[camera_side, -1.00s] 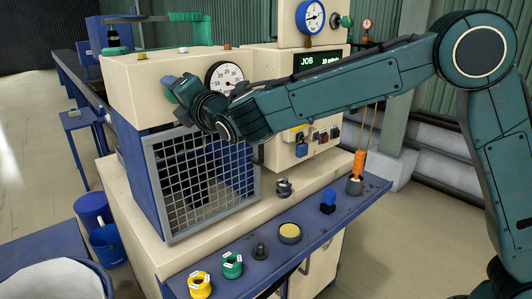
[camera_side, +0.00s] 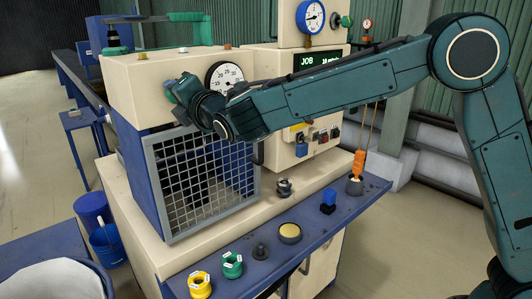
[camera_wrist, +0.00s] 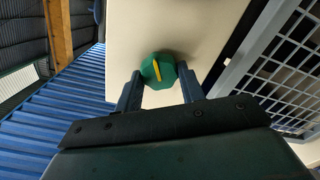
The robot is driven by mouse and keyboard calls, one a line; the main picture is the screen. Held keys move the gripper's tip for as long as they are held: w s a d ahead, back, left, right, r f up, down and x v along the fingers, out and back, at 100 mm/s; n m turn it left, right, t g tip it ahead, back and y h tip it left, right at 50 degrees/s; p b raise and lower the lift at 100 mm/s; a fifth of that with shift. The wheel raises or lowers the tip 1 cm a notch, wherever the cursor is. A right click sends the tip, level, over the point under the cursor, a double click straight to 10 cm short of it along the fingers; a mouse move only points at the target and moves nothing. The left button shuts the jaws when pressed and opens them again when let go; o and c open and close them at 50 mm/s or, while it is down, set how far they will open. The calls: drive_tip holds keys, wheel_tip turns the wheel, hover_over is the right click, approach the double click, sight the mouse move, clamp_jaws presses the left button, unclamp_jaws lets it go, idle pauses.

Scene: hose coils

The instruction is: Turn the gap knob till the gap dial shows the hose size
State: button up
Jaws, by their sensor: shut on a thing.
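The gap knob, a green knob with a yellow pointer line (camera_wrist: 158,71), sits on the cream machine face, between my two fingers in the wrist view. My gripper (camera_wrist: 160,82) is shut on it. In the side view my gripper (camera_side: 181,88) is at the upper front of the machine, and a bit of the green knob (camera_side: 169,92) shows past it. The gap dial (camera_side: 223,77), round and white with a black rim, is just right of my gripper. My arm covers its lower part, and its needle reading is unclear. A dark display (camera_side: 318,60) shows JOB and a size too small to read surely.
A grey mesh guard (camera_side: 200,185) stands below my gripper. A blue shelf (camera_side: 300,245) holds yellow and green rings, a yellow button and a blue block. An orange hanging pendant (camera_side: 359,165) and a blue-rimmed gauge (camera_side: 311,16) are to the right.

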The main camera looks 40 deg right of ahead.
drive_tip(key=shift+m, duration=0.3)
drive_tip(key=m, duration=2.7)
drive_tip(key=shift+d+r, duration=0.2)
drive_tip(key=shift+r, duration=0.05)
drive_tip(key=shift+m, duration=0.3)
drive_tip(key=o, duration=1)
drive_tip(key=shift+s, duration=0.1)
